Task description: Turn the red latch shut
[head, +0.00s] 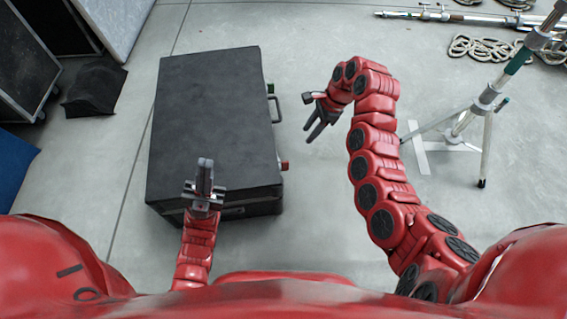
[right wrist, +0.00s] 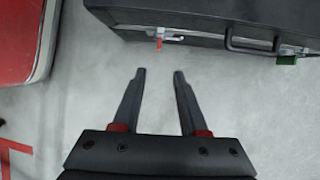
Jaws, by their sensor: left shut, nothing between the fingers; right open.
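A large black case (head: 215,120) lies on the floor in the middle left of the head view. The red latch (head: 284,165) sticks out from its right side, near the close end. In the right wrist view the red latch (right wrist: 160,44) points away from the case beside a small metal fitting. My right gripper (head: 310,133) is open and empty, to the right of the case and apart from the latch; its fingers (right wrist: 158,72) point toward the case side. My left gripper (head: 205,162) is shut and empty over the near end of the case.
A handle (right wrist: 254,44) and a green latch (right wrist: 287,60) are on the same case side. A dark bag (head: 95,88) lies left of the case.

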